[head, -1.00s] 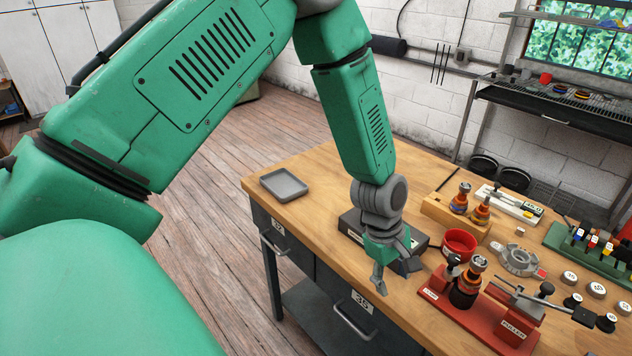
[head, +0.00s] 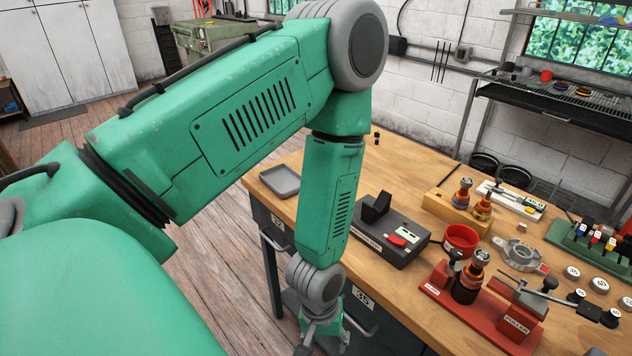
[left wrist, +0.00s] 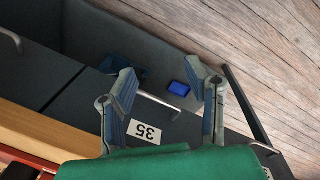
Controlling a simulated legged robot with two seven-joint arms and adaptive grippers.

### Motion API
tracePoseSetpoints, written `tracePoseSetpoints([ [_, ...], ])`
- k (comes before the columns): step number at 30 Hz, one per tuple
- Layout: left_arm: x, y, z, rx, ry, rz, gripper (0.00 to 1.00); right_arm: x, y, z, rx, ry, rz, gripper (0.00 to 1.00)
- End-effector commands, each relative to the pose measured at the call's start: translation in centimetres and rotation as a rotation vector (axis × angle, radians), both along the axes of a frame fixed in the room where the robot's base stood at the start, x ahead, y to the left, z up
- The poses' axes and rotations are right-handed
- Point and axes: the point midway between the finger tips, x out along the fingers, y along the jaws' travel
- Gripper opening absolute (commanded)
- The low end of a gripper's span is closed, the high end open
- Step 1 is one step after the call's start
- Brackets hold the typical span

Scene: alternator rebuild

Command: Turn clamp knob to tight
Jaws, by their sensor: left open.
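A red fixture base (head: 445,303) stands at the right front of the table. It carries an orange and black cylindrical part (head: 467,285) and a black knob (head: 455,256) beside it. A rod with another black knob (head: 549,284) is at the PULLER end. The label at the base's left end is too small to read, so I cannot tell which knob is the clamp's or how tight it is. My left gripper (head: 323,346) hangs in front of the table's front edge, left of the fixture. In the left wrist view (left wrist: 160,76) its fingers are apart and empty.
A dark box with a red switch (head: 398,240) and a grey tray (head: 280,181) are on the table (head: 385,292). A red cup (head: 460,240) stands close behind the fixture. Drawer 35 (left wrist: 144,131) is below the gripper.

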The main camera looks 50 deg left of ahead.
Motion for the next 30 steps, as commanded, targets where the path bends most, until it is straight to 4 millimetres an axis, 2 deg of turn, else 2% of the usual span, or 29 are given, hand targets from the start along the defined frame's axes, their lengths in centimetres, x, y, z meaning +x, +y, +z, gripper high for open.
tracePoseSetpoints([
  [3, -1.4, 0.3, -0.9, 0.013, 0.001, -0.065, 0.43, 0.0, 0.0, -0.4, 0.0, 0.0, 0.0, 0.4],
  [9, -2.5, 0.5, -1.4, 0.024, -0.002, -0.12, 0.43, 0.0, 0.0, -0.6, 0.0, 0.0, 0.0, 0.4],
  [27, -2.5, 0.5, -1.4, 0.026, -0.002, -0.125, 0.43, 0.3, 0.0, -0.7, 0.0, 0.002, 0.0, 0.4],
  [30, -2.9, 0.6, -2.2, 0.03, -0.003, -0.145, 0.43, 0.2, 0.0, -1.4, 0.0, 0.002, 0.0, 0.4],
])
